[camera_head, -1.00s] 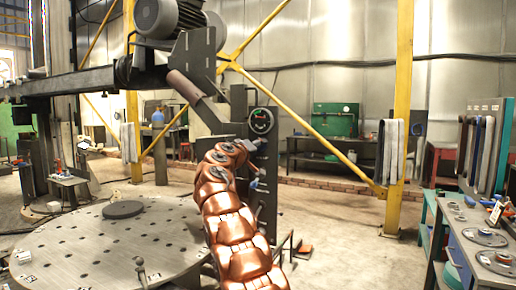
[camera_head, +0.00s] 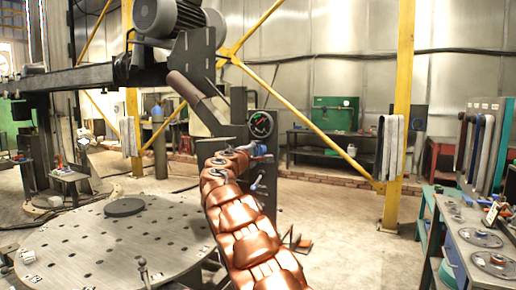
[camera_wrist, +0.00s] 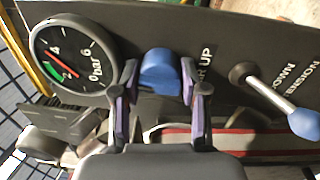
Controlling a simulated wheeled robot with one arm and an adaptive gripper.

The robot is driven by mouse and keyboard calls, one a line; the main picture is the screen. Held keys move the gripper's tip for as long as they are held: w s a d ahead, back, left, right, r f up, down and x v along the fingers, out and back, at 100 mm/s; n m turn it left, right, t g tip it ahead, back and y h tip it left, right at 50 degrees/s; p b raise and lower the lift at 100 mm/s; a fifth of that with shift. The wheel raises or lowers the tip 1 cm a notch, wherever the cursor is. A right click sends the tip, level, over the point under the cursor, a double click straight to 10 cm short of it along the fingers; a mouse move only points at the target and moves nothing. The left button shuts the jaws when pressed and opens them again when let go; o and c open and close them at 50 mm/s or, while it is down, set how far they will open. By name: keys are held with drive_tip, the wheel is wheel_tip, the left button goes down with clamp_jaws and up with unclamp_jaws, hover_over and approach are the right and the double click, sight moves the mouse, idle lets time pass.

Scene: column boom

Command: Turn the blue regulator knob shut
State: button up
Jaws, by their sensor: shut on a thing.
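The blue regulator knob (camera_wrist: 160,71) sits on a dark panel (camera_wrist: 225,28) beside a round pressure gauge (camera_wrist: 72,60). In the wrist view my gripper (camera_wrist: 158,84) has one finger on each side of the knob and is shut on it. The gauge face is tilted in this view and has a green band and a red needle. In the head view the knob (camera_head: 258,149) shows small just below the gauge (camera_head: 261,124). My copper-coloured arm reaches up to it and hides part of the panel and the gripper.
A perforated round table (camera_head: 85,240) stands at the left. A workbench (camera_head: 470,240) stands at the right, with open floor between.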

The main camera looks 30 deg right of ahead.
drive_tip(key=shift+f+n, duration=0.15)
drive_tip(key=shift+n, duration=0.45)
drive_tip(key=o, duration=1.1)
